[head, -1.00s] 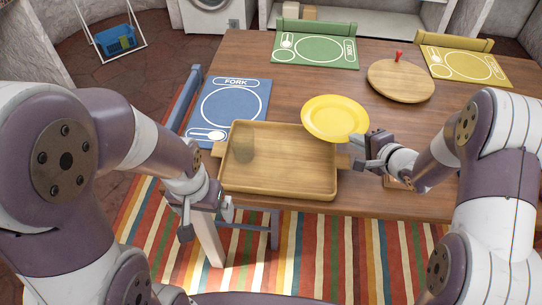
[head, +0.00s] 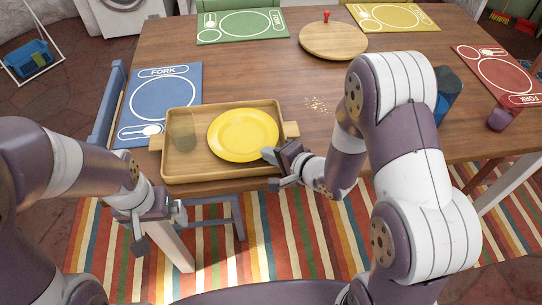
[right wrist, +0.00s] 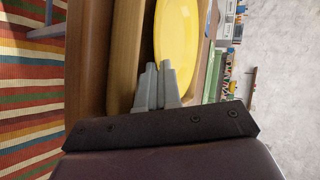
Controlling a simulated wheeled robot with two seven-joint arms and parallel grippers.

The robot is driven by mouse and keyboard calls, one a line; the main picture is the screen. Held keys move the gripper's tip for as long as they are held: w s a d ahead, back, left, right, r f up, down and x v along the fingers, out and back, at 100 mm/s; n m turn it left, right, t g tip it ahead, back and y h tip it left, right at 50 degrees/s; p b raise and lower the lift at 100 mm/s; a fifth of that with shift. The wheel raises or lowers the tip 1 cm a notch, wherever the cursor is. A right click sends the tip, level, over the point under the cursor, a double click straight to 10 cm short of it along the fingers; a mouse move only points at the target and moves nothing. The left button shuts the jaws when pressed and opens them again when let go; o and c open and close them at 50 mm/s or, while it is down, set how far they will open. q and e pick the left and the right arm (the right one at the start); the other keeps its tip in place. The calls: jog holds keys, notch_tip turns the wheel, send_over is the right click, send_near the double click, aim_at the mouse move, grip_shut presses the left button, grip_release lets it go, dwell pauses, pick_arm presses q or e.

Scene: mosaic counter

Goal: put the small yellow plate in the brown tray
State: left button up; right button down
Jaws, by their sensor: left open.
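The small yellow plate (head: 243,134) is inside the outline of the brown tray (head: 200,177), right of its middle. I cannot tell whether it touches the tray floor or is held just above it. My right gripper (head: 271,156) is shut on the plate's near right rim, at the tray's right end. In the right wrist view, its close-set fingers (right wrist: 157,82) meet the yellow plate (right wrist: 177,35), and a wooden tray wall (right wrist: 124,55) shows beside them. My left gripper (head: 150,212) is open and empty, in front of the table, left of the tray.
A see-through cup (head: 183,130) stands in the tray's left part. A blue placemat (head: 160,100) lies behind left. A round board (head: 333,42) with a red knob and crumbs (head: 316,103) lie further back. A blue cup (head: 449,85) and purple cup (head: 501,119) are at right.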

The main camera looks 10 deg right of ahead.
jog(key=c, duration=1.6)
grip_release()
jog(key=shift+r, duration=0.1)
jog(key=shift+s, duration=0.1)
jog(key=s+d+r+n+g+h+p, duration=0.35)
jog(key=s+d+n+g+h, duration=0.25)
jog(key=s+d+n+h, duration=0.5)
jog(key=s+r+g+y, duration=0.2)
jog(key=s, duration=0.1)
jog(key=s+r+g+y, duration=0.1)
jog(key=shift+s+a+b, duration=0.1)
jog(key=shift+s+b, duration=0.2)
